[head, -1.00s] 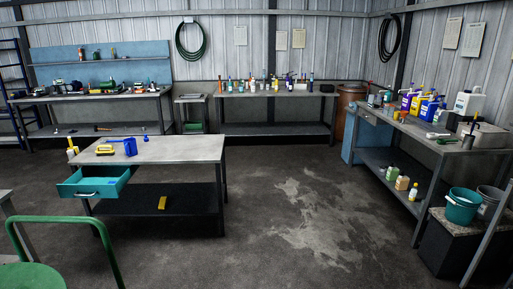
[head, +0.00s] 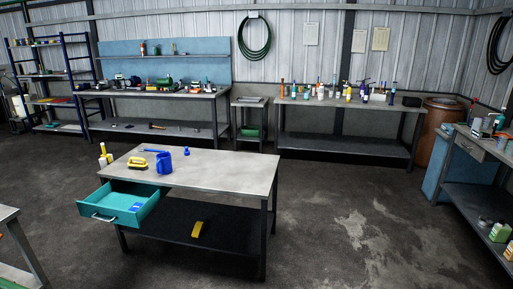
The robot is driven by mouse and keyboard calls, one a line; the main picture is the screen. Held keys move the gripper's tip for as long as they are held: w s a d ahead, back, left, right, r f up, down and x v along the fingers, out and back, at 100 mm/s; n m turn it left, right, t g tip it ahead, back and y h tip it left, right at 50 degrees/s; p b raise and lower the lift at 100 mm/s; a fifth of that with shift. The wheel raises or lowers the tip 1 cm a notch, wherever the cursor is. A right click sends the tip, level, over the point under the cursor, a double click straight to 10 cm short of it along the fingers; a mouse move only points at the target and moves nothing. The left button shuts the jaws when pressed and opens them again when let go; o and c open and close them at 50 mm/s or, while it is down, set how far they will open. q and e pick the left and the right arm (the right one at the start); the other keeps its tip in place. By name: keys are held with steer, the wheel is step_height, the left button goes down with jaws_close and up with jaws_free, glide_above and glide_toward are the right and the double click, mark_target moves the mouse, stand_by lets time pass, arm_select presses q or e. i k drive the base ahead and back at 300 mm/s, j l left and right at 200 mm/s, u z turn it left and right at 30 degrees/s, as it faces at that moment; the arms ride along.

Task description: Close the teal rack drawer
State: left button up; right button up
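The teal drawer (head: 125,203) sticks out open from the left front side of a grey-topped metal table (head: 215,172). Its front panel faces the lower left and carries a pale bar handle (head: 103,218). The drawer is some way ahead of me, left of the picture's middle. Neither of my grippers shows in the head view, so their state is hidden.
On the table stand a blue jug (head: 164,162), a yellow-handled brush (head: 137,163) and a white-and-yellow bottle (head: 103,157). A yellow item (head: 197,229) lies on the lower shelf. Another table (head: 10,215) edges in at left. Floor (head: 340,235) to the right is clear.

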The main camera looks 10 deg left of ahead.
mark_target(111, 203)
steer(key=i+u, duration=0.3)
steer(key=i, duration=0.25)
steer(key=i+l+u, duration=0.1)
steer(key=i+u, duration=0.15)
steer(key=i, duration=0.3)
steer(key=i+l+u, duration=0.3)
steer(key=i, duration=0.25)
steer(key=i+j, duration=0.05)
steer(key=j, duration=0.05)
